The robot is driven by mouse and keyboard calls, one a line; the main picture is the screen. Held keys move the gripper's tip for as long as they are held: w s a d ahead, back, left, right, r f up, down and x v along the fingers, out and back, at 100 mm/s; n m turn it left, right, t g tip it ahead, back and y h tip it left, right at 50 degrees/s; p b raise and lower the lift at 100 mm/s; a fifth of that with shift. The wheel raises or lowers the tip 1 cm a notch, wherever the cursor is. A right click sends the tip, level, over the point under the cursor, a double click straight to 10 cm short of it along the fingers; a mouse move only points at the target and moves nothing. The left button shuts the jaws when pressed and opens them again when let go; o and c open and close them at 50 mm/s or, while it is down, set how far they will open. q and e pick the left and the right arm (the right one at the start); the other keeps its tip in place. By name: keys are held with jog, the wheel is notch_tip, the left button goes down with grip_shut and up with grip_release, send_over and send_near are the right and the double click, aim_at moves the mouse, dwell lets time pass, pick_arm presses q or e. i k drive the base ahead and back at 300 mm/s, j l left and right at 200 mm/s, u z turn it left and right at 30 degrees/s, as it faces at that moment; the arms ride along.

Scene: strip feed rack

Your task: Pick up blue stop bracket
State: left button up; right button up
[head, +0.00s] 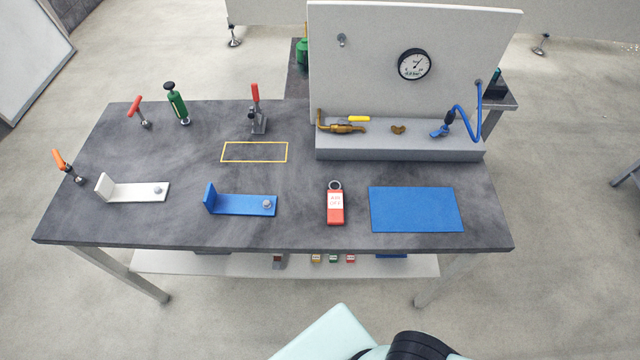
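The blue stop bracket (236,204) lies on the dark grey table (330,236) near its front edge, left of the middle. It is L-shaped, with a short upright flange at its left end and a flat plate with a round grey knob or bolt at the right end. Nothing touches it. A similar white bracket (137,191) lies to its left. Neither of my grippers shows in the head view; only a pale part of my own body shows at the bottom.
A red tag (335,206) and a blue mat (416,209) lie to the right. A yellow outlined rectangle (254,152) and a red-handled clamp (256,110) are behind the bracket. A grey ledge (400,151) with a gauge panel (460,60) stands at the back right.

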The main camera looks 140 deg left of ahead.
aim_at(215, 203)
jog(key=z, duration=3.6)
